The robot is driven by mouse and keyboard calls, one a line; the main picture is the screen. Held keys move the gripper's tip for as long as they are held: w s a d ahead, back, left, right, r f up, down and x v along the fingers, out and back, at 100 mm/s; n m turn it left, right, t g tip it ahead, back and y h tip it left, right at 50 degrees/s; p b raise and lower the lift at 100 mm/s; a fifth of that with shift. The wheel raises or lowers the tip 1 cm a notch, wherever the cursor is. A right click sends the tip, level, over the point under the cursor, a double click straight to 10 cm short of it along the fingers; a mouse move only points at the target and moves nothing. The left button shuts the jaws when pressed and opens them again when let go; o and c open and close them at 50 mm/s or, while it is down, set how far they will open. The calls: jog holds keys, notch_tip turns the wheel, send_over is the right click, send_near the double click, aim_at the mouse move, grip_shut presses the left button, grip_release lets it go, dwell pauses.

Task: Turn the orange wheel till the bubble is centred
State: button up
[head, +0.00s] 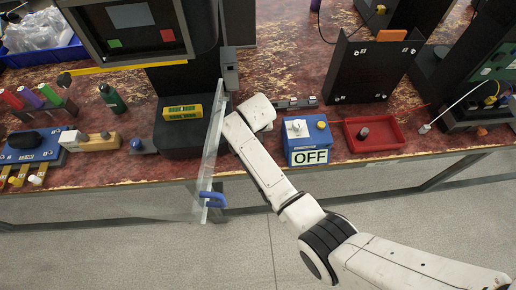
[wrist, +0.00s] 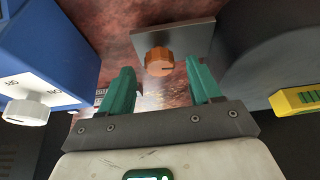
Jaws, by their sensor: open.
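The orange wheel (wrist: 159,61) is a small ridged knob with a dark mark on a grey plate (wrist: 195,38). It shows in the wrist view just beyond my fingertips, in line with the gap between them. My gripper (wrist: 158,82) has its teal fingers apart, with nothing held. In the head view my arm's end hides the wheel, and I cannot make out the fingers. A yellow level (head: 182,112) with green windows sits on a dark base left of my arm; its end shows at the right of the wrist view (wrist: 300,98). I cannot make out its bubble.
A clear panel (head: 210,150) with a blue handle (head: 213,199) stands close left of my arm. A blue switch box (head: 307,140) marked OFF is close right, then a red tray (head: 376,134). A screen (head: 132,16) stands at the back left.

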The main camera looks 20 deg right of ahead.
jog(key=v, duration=0.3)
jog(key=s+a+b, duration=0.1)
jog(key=s+a, duration=0.2)
jog(key=s, duration=0.8)
jog(key=shift+s+a+r+b, duration=0.25)
jog(key=shift+s+b, duration=0.05)
jog(key=shift+s, duration=0.1)
jog(key=s+d+n+g, duration=0.1)
jog(key=s+d, duration=0.3)
jog(key=s, duration=0.4)
jog(key=s+d+n+g, duration=0.1)
jog(key=s+d, duration=0.3)
jog(key=s, duration=0.4)
jog(key=s+d+g+y, duration=0.1)
jog(key=s+d, duration=0.2)
jog(key=s, duration=0.5)
jog(key=shift+s+d+n, duration=0.35)
jog(key=shift+d+n, duration=0.05)
